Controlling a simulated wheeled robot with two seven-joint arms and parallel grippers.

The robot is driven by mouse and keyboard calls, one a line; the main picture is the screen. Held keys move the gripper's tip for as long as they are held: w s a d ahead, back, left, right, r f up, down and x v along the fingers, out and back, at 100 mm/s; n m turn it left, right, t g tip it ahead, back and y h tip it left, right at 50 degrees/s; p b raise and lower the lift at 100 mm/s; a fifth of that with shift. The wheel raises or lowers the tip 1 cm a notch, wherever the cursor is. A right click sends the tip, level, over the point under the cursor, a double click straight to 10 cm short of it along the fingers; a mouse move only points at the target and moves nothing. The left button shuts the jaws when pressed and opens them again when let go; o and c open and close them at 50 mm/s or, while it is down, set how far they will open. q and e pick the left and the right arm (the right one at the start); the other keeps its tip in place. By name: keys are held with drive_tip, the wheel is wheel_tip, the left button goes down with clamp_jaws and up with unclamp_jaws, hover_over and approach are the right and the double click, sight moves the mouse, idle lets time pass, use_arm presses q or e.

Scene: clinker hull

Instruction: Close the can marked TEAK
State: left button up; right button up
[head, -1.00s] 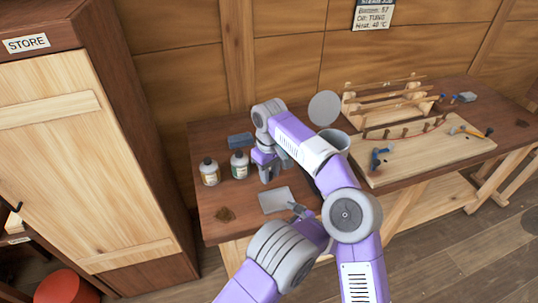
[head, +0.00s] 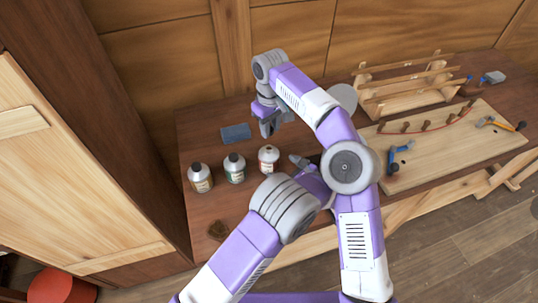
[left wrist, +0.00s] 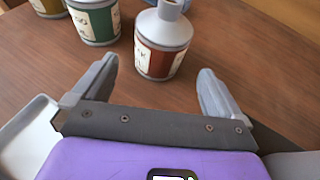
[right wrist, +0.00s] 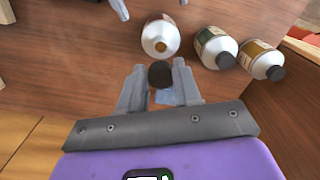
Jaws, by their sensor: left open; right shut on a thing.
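A white-shouldered can with a red-brown label (head: 268,158) stands upright on the bench at the right end of a row of cans. Its top is uncapped, with a small opening visible in the right wrist view (right wrist: 160,38). Its lettering is too small to read. My right gripper (head: 270,126) is shut on a dark round cap (right wrist: 161,75), held above the bench behind the can. My left gripper (head: 299,162) is open and empty; in the left wrist view the red-brown can (left wrist: 163,42) stands ahead of its spread fingers (left wrist: 152,85), apart from them.
A green-labelled can (head: 234,168) and a yellow-labelled can (head: 200,178), both with dark caps, stand to the left. A blue pad (head: 236,133) lies behind them. A board with tools (head: 430,160) and a wooden rack (head: 405,88) occupy the bench's right side.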

drive_tip(key=shift+s, duration=0.15)
use_arm(q)
drive_tip(key=x, duration=0.7)
drive_tip(key=shift+w+a+f, duration=0.15)
drive_tip(key=shift+a, duration=0.05)
drive_tip(key=c, duration=1.4)
use_arm(e)
hover_over(271, 149)
drive_tip(key=shift+a+f, duration=0.1)
drive_tip(key=shift+f, duration=2.35)
drive_tip(key=shift+f, duration=0.1)
drive_tip(key=shift+f, duration=0.8)
drive_tip(key=shift+f, duration=0.55)
